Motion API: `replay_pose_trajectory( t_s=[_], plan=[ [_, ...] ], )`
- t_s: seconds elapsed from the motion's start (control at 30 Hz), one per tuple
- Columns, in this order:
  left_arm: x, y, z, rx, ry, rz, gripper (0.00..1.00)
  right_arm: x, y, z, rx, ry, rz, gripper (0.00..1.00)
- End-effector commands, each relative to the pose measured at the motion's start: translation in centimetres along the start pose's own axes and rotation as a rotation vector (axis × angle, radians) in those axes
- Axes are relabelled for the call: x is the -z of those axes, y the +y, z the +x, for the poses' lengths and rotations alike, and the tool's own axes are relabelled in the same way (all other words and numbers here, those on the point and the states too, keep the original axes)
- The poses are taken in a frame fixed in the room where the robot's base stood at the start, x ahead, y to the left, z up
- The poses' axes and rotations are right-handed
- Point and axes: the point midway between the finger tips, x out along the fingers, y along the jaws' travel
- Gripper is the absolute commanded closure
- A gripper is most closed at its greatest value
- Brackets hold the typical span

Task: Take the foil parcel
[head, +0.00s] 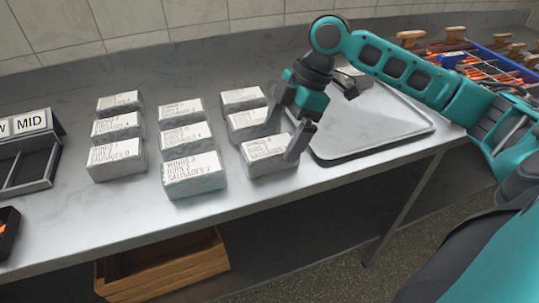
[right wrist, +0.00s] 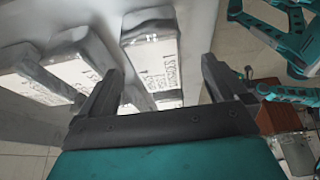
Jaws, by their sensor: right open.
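Several foil parcels with white printed labels stand in three columns on the counter. My right gripper (head: 281,144) is open over the front parcel of the right column (head: 270,163). One finger is at that parcel's far side, by the middle parcel (head: 240,122); the other is at its right end. In the right wrist view, a labelled parcel (right wrist: 152,52) lies ahead between the open fingers (right wrist: 160,76); I cannot tell whether they touch it. Another parcel (head: 353,76) lies on the grey tray (head: 405,125), partly behind the gripper. My left gripper is not in view.
A divided box labelled MID (head: 33,122) stands at the left. A wooden crate (head: 165,275) sits below the counter. A blue rack with skewers (head: 480,65) is at the back right. The counter's front strip is clear.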

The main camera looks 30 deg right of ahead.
Motion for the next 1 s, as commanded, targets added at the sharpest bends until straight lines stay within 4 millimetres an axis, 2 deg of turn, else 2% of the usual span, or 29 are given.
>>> replay_pose_trajectory(
  t_s=[0.27, 0.4, 0.67, 1.0],
  plan=[
    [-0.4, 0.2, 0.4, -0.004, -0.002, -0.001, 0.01, 0.8, 0.4, 3.6, 0.002, 0.002, -0.001, 0.01],
    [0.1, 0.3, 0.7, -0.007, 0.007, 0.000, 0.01, 0.7, 0.3, 5.1, 0.001, 0.001, 0.000, 0.01],
    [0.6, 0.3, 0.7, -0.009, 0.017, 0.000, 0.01, 0.7, 0.3, 5.3, -0.001, -0.001, 0.000, 0.01],
    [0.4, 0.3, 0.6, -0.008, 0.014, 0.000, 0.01, 0.7, 0.3, 5.3, -0.001, -0.001, 0.000, 0.32]
  ],
)
